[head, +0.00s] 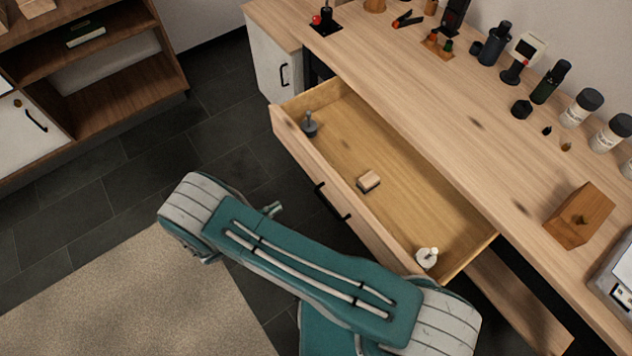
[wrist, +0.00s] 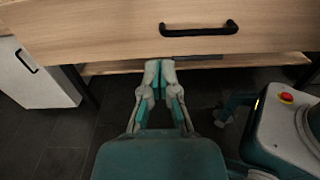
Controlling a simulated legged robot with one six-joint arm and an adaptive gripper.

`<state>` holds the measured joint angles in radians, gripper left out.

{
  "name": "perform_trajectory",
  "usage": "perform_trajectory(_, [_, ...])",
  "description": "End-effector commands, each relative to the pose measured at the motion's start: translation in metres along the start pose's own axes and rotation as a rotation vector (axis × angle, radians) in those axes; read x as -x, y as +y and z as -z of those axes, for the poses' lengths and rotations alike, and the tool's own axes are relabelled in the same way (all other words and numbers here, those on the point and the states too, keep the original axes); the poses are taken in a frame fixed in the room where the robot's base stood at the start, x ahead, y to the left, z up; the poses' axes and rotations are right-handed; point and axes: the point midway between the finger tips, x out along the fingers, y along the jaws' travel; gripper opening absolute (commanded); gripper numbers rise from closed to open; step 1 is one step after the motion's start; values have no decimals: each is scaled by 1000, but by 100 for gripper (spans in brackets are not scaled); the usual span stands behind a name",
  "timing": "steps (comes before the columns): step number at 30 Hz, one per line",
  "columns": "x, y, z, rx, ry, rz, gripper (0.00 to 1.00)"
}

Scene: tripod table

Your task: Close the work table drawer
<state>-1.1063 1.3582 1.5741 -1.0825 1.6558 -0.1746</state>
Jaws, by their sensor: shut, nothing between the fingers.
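The work table drawer (head: 375,215) stands pulled out from the wooden work table (head: 430,110) in the head view. Its front has a black bar handle (head: 331,202), which also shows in the wrist view (wrist: 198,29). A dark grey item (head: 309,124), a small wooden block (head: 368,181) and a white item (head: 427,257) are inside the drawer. My gripper (wrist: 160,63) is shut and empty, with its fingertips just below and left of the handle near the drawer front's lower edge. I cannot tell whether they touch it.
Bottles, jars (head: 581,108) and a wooden block (head: 579,216) stand on the tabletop. A white cabinet (head: 270,62) adjoins the table's far end. A brown shelf unit (head: 120,60) stands at the left. Dark tiled floor and a beige rug (head: 130,300) lie clear before the drawer.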

Motion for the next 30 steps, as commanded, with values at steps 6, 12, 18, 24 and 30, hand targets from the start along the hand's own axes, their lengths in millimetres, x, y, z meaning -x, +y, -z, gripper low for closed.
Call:
perform_trajectory(6, [-7, -1, 5, 11, -14, -17, 0])
perform_trajectory(12, [-41, -1, 4, 11, -14, -14, 0])
perform_trajectory(18, [-79, 0, 4, 11, -13, -12, 0])
perform_trajectory(24, [-114, 0, 3, 10, -13, -14, 0])
perform_trajectory(30, [-134, 1, 3, 10, -13, -15, 0])
